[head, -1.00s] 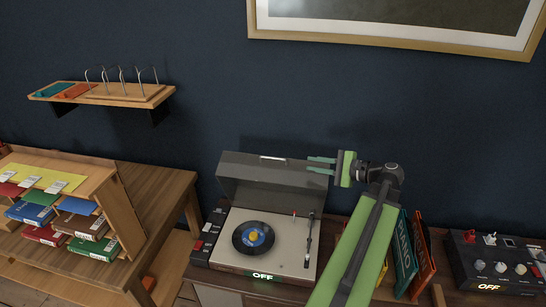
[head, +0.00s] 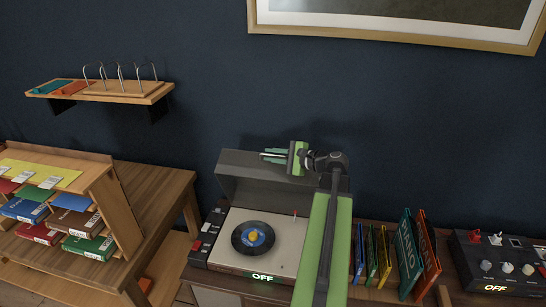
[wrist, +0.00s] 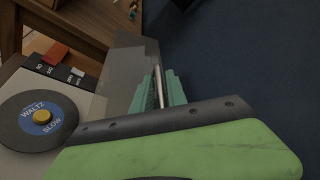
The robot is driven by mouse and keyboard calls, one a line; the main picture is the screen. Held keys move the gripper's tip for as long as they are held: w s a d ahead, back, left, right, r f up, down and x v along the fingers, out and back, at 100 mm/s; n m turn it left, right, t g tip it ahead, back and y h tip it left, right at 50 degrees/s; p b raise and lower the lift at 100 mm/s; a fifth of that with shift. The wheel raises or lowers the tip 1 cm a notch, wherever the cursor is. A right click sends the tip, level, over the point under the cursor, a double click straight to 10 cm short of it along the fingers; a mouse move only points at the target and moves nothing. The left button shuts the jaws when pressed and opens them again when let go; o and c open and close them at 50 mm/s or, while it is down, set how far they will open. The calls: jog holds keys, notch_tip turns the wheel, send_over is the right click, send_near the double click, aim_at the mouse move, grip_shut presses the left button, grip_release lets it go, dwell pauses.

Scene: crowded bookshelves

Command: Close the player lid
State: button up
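The record player (head: 285,232) stands on a low cabinet with its dark, see-through lid (head: 240,180) raised and tilted back toward the wall. A pale handle bar lies along the lid's front edge; it shows in the wrist view (wrist: 158,86). My gripper (head: 272,154) is at the lid's upper edge, with its green fingers (wrist: 160,92) on either side of the bar. I cannot tell whether they press on it. A black record (head: 252,238) with a blue label lies on the platter.
Thin upright books (head: 408,255) stand right of the player, close to my arm. A control box (head: 495,262) is at the far right. A wooden table with a book rack (head: 120,210) is at left.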

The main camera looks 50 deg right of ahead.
jog(key=shift+c, duration=0.4)
grip_shut()
dwell(0.9)
